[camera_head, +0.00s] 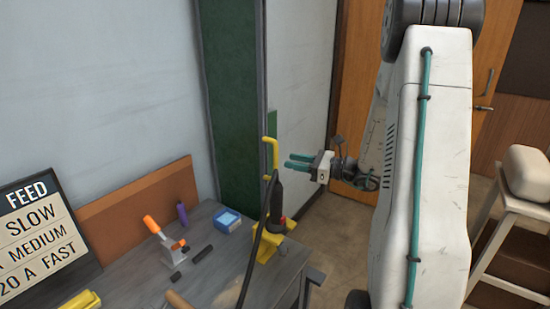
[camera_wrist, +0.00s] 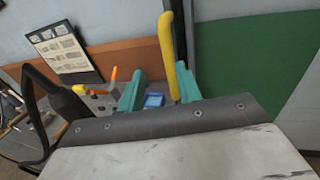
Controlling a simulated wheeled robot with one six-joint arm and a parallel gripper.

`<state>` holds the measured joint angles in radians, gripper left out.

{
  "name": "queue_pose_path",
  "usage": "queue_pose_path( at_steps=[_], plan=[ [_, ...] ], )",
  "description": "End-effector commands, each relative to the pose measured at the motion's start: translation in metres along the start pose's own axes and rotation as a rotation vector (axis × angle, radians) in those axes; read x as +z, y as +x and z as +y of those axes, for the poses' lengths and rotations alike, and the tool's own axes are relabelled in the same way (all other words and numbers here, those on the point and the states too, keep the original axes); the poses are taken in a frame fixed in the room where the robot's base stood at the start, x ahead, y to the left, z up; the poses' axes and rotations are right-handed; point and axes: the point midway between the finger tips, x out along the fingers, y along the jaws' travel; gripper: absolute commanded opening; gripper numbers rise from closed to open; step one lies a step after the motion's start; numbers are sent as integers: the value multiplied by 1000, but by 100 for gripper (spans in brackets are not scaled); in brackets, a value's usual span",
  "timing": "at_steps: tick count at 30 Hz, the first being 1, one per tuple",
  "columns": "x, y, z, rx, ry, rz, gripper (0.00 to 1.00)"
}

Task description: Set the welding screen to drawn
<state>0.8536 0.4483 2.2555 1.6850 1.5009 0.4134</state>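The welding screen (camera_head: 232,110) is a tall dark green panel standing along the wall behind the bench; it also shows in the wrist view (camera_wrist: 240,65). An upright yellow handle (camera_head: 271,158) is at its right edge in the head view. My gripper (camera_head: 289,160) is just right of the handle, with its teal fingers pointing left at it. In the wrist view the fingers are apart, and the yellow handle (camera_wrist: 172,60) rises in line with the gap, nearer the right finger. I see no grip on it. The handle's lower end is partly hidden in the wrist view.
A feed sign (camera_head: 35,235) stands at left. A stool (camera_head: 520,200) is at right.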

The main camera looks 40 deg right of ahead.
Motion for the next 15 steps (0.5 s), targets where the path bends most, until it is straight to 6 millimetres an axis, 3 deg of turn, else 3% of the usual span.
queue_pose_path(
  at_steps=[5, 15],
  plan=[
    [-6, 4, -12, -42, 27, -16, 35],
    [-4, 57, -13, -38, 24, -16, 35]
  ],
)
